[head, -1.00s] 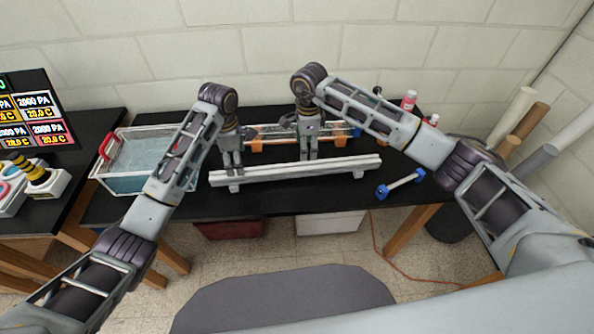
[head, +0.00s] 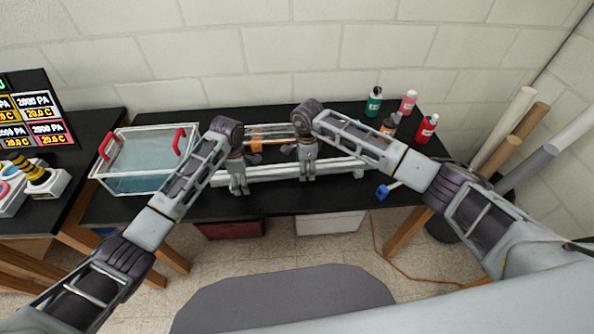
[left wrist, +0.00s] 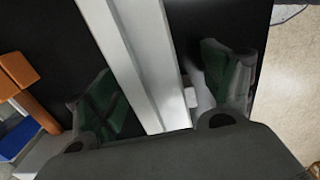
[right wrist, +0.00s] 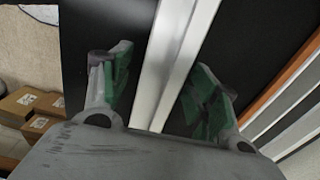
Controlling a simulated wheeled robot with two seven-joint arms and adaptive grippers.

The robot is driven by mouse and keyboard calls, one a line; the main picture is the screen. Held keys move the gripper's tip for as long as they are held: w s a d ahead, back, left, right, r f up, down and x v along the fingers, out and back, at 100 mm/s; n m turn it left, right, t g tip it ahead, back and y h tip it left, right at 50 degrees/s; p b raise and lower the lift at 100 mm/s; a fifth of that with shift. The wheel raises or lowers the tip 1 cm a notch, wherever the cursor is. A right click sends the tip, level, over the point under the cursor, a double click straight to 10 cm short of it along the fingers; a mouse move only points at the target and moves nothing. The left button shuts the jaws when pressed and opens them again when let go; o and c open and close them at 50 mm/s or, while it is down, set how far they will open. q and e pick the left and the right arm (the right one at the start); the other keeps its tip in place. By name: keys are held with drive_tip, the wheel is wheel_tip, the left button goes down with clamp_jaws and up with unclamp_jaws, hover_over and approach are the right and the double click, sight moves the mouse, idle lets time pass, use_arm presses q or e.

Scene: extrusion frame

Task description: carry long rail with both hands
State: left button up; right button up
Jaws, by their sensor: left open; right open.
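The long rail (head: 272,173) is a pale grey bar lying across small supports on the black table, running left to right. My left gripper (head: 239,188) is over its left part, pointing down. My right gripper (head: 307,174) is over its middle. In the left wrist view the rail (left wrist: 135,60) passes between open fingers with green pads, with gaps on both sides. In the right wrist view the rail (right wrist: 172,60) also runs between open green-padded fingers. Neither gripper clearly touches it. Parts of the rail are hidden behind my grippers and right arm.
A clear tank (head: 110,184) with red handles stands left of the rail. A structure with orange brackets (head: 256,146) lies behind the rail. Several bottles, including a green one (head: 373,101), stand at the back right. A blue-ended piece (head: 383,192) lies right of the rail.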

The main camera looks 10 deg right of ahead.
use_arm(q)
drive_tip(key=shift+f, duration=0.1)
use_arm(e)
drive_tip(key=shift+f, duration=0.1)
use_arm(q)
drive_tip(key=c, duration=1.4)
use_arm(e)
clamp_jaws()
use_arm(q)
drive_tip(key=c, duration=0.4)
